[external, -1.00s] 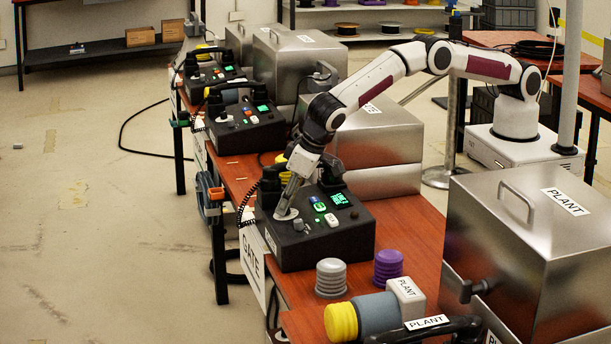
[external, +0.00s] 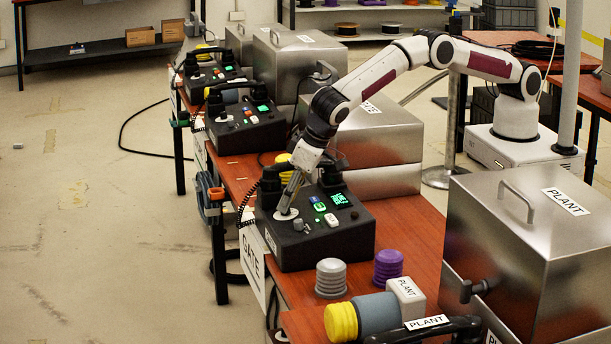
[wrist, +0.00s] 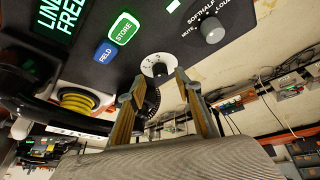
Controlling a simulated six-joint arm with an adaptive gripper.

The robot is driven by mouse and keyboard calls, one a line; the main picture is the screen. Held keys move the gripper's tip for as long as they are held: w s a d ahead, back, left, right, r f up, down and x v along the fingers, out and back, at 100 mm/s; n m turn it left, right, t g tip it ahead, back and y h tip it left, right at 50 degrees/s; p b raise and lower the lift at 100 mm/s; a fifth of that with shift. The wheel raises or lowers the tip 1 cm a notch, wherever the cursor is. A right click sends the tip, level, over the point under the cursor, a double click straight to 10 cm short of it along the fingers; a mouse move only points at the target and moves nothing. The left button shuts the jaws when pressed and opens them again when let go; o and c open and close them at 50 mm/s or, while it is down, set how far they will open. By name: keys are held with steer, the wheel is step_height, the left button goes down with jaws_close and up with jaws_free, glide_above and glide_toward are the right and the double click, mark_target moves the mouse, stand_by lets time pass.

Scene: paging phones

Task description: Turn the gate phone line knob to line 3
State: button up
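The gate phone (external: 330,243) is a black box on the red-brown table, with a GATE sign (external: 252,254) hanging at its front. Its line dial is a round white plate with a small dark centre, seen in the wrist view (wrist: 152,62). My gripper (external: 287,212) reaches down to this dial, and its fingers hide part of it. In the wrist view my two fingers (wrist: 160,74) stand apart, one on either side of the dial's lower part. Firm contact cannot be told. The phone's screen (wrist: 62,20) reads LINE FREE.
A handset lies along the phone's far side. Grey (external: 331,279) and purple (external: 388,266) ribbed pieces stand nearby. Other phones stand farther back.

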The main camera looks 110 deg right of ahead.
steer(key=shift+s+a+r, duration=0.1)
steer(key=shift+s+r, duration=0.1)
steer(key=shift+r, duration=0.3)
steer(key=shift+s+a+r, duration=0.1)
steer(key=shift+s+a, duration=1.9)
steer(key=shift+s, duration=0.3)
steer(key=shift+s+a, duration=1.95)
steer(key=shift+s, duration=0.3)
steer(key=shift+r, duration=0.1)
